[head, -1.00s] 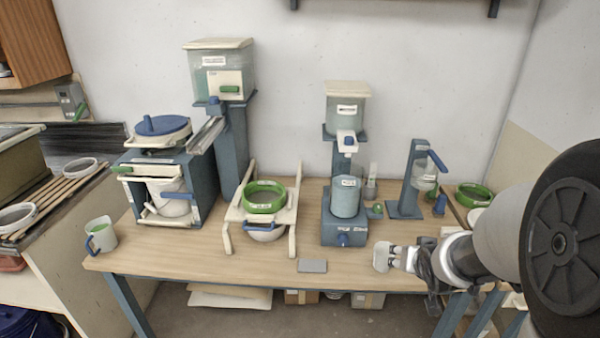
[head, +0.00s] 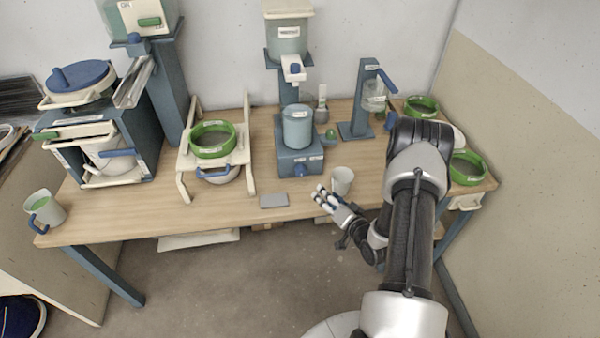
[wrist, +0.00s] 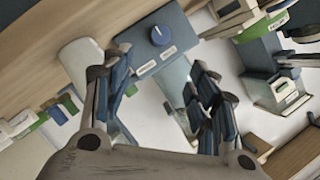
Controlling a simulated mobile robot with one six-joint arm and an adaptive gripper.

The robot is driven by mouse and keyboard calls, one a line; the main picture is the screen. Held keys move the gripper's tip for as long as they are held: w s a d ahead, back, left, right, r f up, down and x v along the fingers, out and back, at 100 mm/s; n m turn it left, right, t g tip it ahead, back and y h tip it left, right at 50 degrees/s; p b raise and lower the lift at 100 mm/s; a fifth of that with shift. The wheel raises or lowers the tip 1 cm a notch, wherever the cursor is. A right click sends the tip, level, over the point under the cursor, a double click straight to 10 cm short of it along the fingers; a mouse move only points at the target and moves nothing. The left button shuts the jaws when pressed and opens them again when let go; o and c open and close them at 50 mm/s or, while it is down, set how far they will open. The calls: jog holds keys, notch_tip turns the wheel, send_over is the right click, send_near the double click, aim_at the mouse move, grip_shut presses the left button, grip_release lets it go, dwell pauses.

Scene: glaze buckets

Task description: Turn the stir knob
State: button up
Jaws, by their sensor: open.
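The stirrer base is a blue box (head: 300,157) at the table's front middle. Its blue stir knob (head: 299,170) sticks out of the front face. A blue-grey bucket (head: 298,127) stands on the base. My gripper (head: 321,193) is open and empty, to the right of and nearer than the knob, apart from it. In the wrist view the knob (wrist: 161,35) shows round with a pale mark, beyond the gap between my open fingers (wrist: 155,85). The knob's label (wrist: 146,67) shows beside it.
A white cup (head: 342,181) stands close beside my gripper. A flat grey pad (head: 274,200) lies at the front edge. A blue stand with a lever (head: 359,105) is behind to the right.

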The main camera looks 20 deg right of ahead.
aim_at(302, 172)
jog(key=b+x, duration=0.3)
jog(key=x, duration=1.3)
jog(key=shift+w+b, duration=0.25)
jog(key=shift+b, duration=0.05)
jog(key=c, duration=1.1)
